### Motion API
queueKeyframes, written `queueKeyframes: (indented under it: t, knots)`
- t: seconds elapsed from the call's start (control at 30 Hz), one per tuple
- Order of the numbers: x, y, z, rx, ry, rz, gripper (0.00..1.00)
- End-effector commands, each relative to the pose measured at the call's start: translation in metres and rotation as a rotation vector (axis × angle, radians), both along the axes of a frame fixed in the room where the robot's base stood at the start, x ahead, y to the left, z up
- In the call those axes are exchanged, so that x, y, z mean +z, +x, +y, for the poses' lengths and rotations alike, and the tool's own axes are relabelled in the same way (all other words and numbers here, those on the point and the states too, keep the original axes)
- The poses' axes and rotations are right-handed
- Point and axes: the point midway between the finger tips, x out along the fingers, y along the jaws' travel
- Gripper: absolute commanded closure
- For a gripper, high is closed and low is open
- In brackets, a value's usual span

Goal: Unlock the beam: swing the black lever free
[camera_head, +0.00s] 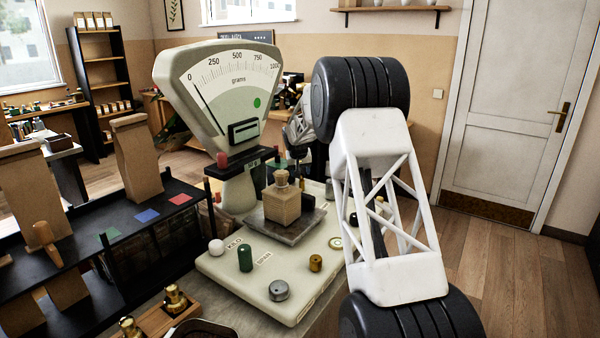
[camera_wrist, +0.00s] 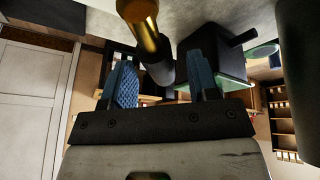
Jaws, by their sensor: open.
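The cream scale (camera_head: 222,70) has a round-topped dial with its needle near 0. In the wrist view my gripper (camera_wrist: 160,64) is open, with its two blue pads apart. A brass post with a dark end (camera_wrist: 144,28) reaches down between or in front of the pads; contact cannot be told. A black block-like part with a short arm (camera_wrist: 216,52) lies close by the right pad. I cannot tell for sure which dark part is the black lever. In the head view my arm hides much of the scale's right side, and the fingers are not clear.
A tan block-shaped weight or jar (camera_head: 282,205) stands on the scale's pan. A green knob (camera_head: 245,257), a silver knob (camera_head: 279,290) and a white ball (camera_head: 216,247) are on the scale's base. A black rack (camera_head: 150,215) with a paper bag (camera_head: 136,160) stands to the left.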

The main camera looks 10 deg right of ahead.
Motion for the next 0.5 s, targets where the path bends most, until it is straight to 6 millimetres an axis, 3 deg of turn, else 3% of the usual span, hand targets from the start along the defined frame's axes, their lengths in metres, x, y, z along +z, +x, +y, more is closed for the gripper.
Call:
queueKeyframes:
  t: [0.43,0.5]
  knots:
    - [-0.0058,0.0021,-0.0009,0.0,0.0,0.001,0.45]
    - [-0.0057,0.0022,-0.0009,0.0,0.0,0.0,0.56]
